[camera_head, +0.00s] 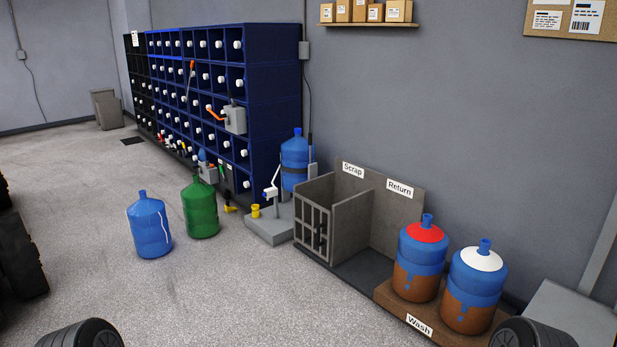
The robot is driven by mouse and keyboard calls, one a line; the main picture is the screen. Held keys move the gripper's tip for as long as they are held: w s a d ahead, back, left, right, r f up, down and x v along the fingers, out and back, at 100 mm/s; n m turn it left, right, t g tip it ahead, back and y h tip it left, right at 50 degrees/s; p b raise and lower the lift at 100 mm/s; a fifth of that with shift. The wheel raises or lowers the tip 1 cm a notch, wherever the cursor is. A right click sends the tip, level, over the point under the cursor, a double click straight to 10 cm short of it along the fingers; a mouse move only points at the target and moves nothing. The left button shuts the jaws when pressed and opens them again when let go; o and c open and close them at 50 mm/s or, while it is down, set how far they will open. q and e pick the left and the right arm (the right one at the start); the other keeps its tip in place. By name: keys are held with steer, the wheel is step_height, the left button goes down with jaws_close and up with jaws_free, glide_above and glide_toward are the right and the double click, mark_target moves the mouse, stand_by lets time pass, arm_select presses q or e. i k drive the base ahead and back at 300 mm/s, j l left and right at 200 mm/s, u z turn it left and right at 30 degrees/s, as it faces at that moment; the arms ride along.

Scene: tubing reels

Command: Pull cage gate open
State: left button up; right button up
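The cage (352,228) is a grey open-topped pen against the wall at centre right, with a back panel labelled Scrap and Return. Its barred gate (314,232) stands upright across the front of the Scrap side and looks shut. A dark upright part, perhaps a handle, shows among the bars but is too small to tell. The Scrap side's floor is mostly hidden behind the gate and side wall. The Return side has no gate that I can see. Neither of my grippers is in view.
Two stained bottles, red-topped (419,262) and white-topped (474,287), stand on the brown Wash platform (390,299) right of the cage. A blue bottle (150,227) and green bottle (200,209) stand on the floor left. A grey scale-like base (270,229) sits beside the gate.

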mark_target(319, 231)
steer(key=i, duration=1.1)
steer(key=i+j+z, duration=0.1)
steer(key=i, duration=1)
steer(key=i+j, duration=0.1)
steer(key=i, duration=1)
steer(key=i+j+z, duration=0.1)
steer(key=i+z, duration=0.15)
steer(key=i, duration=0.4)
steer(key=i+l, duration=0.4)
